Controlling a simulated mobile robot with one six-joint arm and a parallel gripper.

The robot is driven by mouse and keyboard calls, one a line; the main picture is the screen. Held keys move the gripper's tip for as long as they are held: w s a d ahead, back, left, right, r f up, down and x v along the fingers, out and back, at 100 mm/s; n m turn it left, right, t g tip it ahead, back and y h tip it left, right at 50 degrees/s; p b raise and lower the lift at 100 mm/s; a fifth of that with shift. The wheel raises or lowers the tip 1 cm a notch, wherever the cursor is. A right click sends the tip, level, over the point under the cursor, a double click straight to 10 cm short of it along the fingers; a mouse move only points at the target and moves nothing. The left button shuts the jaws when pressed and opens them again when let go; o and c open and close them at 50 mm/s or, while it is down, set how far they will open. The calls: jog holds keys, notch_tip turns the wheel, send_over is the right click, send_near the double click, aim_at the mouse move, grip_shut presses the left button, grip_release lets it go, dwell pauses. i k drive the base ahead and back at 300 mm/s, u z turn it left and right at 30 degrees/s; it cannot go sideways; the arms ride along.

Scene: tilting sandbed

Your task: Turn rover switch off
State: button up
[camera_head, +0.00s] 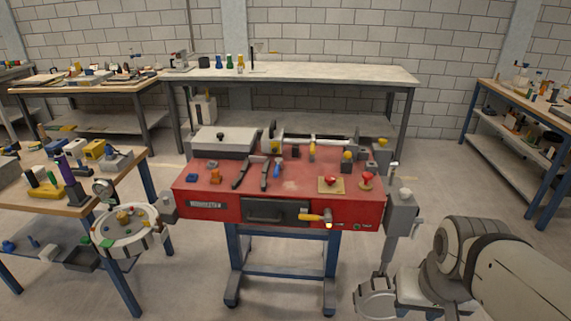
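A red bench (290,196) on blue legs stands in the middle, with several small parts on its top. I cannot make out a rover or tell which part is the rover switch. A red knob (331,181) sits on a tan plate at the right of the top. A red mushroom-shaped knob (367,177) stands to its right. A yellow-handled part (314,217) sticks out at the front, right of a dark drawer front (265,212). My white and grey arm comes in at lower right, apart from the bench. Its end is cut by the bottom edge, so finger state is unclear.
A grey post with a box (401,210) stands at the bench's right side. A round white tray (128,232) is at its left, beside a wooden table (60,207). A long grey table (300,76) stands behind. Floor in front is clear.

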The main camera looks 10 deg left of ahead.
aim_at(330, 180)
jog(key=z, duration=0.35)
jog(key=i, duration=1.2)
jog(key=u, duration=0.1)
